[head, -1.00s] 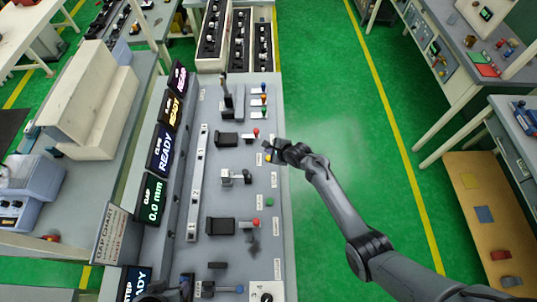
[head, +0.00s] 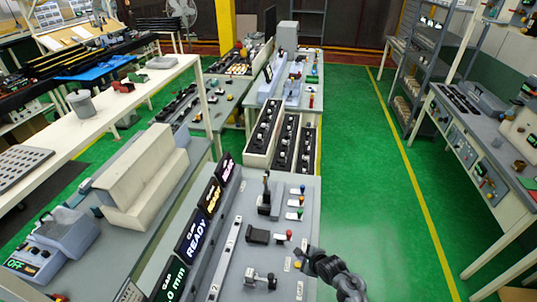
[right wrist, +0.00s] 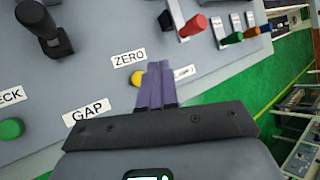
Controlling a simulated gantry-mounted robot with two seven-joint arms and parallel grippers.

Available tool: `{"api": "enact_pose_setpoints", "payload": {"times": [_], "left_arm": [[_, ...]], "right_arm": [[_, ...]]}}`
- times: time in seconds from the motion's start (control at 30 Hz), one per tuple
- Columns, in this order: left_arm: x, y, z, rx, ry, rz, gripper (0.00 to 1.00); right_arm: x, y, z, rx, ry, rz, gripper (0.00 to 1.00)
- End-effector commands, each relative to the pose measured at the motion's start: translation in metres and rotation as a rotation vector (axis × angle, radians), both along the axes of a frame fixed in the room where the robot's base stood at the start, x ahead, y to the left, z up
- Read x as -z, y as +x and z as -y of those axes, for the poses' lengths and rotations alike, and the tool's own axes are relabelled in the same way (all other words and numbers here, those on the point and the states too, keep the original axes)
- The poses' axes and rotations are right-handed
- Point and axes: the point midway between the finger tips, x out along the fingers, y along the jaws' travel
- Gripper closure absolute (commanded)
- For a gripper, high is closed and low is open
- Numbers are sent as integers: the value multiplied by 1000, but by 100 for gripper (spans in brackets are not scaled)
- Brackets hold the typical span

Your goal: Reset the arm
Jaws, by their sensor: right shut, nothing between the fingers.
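My right gripper (head: 305,254) is at the right edge of the grey control bench (head: 290,190) in the head view, its arm coming up from below. In the right wrist view its purple fingers (right wrist: 155,68) are shut together with nothing held. They point at the panel, overlapping part of a yellow button (right wrist: 138,79) just below the ZERO label (right wrist: 129,57). I cannot tell whether the fingertips touch the panel. The yellow button also shows beside the gripper in the head view (head: 297,265). My left gripper is out of view.
A red knob (right wrist: 193,26) and a black lever (right wrist: 42,28) stand up near the gripper. A green button (right wrist: 11,128) lies lower left. Dark trays (head: 263,140) stand behind the bench. The green floor (head: 365,180) to the right is clear up to another workbench (head: 470,130).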

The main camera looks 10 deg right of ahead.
Motion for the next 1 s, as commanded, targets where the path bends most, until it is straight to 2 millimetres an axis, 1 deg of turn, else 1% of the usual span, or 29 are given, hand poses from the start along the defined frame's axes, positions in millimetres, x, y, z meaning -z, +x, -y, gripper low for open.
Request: {"api": "enact_pose_setpoints", "payload": {"times": [0.07, 0.17, 0.27, 0.37, 0.4, 0.47, 0.5, 0.57, 0.6, 0.67, 0.7, 0.8, 0.9, 1.0], "left_arm": [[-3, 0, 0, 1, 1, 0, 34], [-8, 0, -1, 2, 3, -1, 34], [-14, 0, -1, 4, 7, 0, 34], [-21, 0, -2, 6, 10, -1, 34], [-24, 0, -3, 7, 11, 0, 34], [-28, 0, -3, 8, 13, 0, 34], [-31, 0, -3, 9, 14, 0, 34], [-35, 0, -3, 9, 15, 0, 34], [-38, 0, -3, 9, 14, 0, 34], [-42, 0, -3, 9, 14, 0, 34], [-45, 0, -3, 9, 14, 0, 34], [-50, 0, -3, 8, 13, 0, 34], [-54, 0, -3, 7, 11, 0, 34], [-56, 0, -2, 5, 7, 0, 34]], "right_arm": [[-1, -9, 3, -36, -52, 3, 100], [-4, -28, 9, -124, -174, 11, 100], [-11, -57, 17, -260, -347, 16, 100], [-24, -97, 23, -442, -541, 12, 100], [-30, -114, 26, -523, -618, 7, 100], [-42, -141, 28, -648, -727, 0, 100], [-51, -159, 29, -736, -793, -3, 100], [-66, -187, 29, -870, -885, -9, 100], [-77, -205, 30, -960, -939, -12, 100], [-94, -232, 30, -1093, -1011, -14, 100], [-105, -250, 29, -1180, -1051, -13, 100], [-133, -290, 27, -1379, -1126, -3, 100], [-157, -322, 25, -1545, -1173, 15, 100], [-176, -345, 24, -1670, -1199, 36, 100]]}}
